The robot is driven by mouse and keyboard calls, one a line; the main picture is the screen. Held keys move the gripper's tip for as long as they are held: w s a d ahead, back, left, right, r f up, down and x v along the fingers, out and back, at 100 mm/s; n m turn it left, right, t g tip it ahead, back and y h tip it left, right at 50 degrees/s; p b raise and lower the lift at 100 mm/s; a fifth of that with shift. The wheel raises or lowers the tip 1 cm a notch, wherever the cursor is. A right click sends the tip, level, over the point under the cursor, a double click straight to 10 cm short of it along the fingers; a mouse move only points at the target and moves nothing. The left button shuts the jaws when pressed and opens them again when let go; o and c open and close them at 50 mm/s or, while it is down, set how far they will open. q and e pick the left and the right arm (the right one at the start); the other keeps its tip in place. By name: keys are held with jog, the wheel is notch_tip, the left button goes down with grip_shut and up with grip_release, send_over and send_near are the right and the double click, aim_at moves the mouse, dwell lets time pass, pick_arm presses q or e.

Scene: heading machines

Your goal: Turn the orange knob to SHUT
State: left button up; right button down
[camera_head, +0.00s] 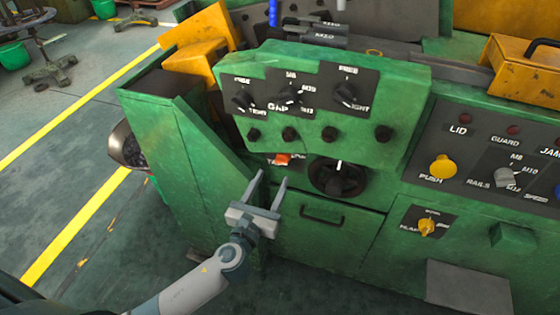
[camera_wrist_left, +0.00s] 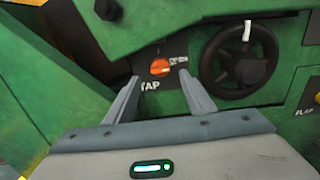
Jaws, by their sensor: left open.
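The orange knob (camera_head: 283,159) sits on a small dark label plate low on the green machine, left of a black handwheel. In the left wrist view the orange knob (camera_wrist_left: 160,67) shows between and beyond my fingertips, with the word TAP below it and small lettering to its right that I cannot read surely. My left gripper (camera_head: 271,178) is open and empty, just in front of and below the knob, apart from it. Its two fingers also show in the left wrist view (camera_wrist_left: 161,80). My right gripper is not in view.
The black handwheel (camera_head: 339,177) with a white mark is close to the right of the knob. A green panel (camera_head: 320,110) with black knobs overhangs above. A drawer handle (camera_head: 322,213) is below. A yellow knob (camera_head: 427,227) and yellow button (camera_head: 443,167) are further right. Open floor lies left.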

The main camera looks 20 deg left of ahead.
aim_at(281, 162)
pick_arm(q)
jog(key=w, duration=0.6)
jog(key=shift+w+d+p, duration=0.1)
jog(key=shift+w+p, duration=0.25)
jog(key=shift+w, duration=0.6)
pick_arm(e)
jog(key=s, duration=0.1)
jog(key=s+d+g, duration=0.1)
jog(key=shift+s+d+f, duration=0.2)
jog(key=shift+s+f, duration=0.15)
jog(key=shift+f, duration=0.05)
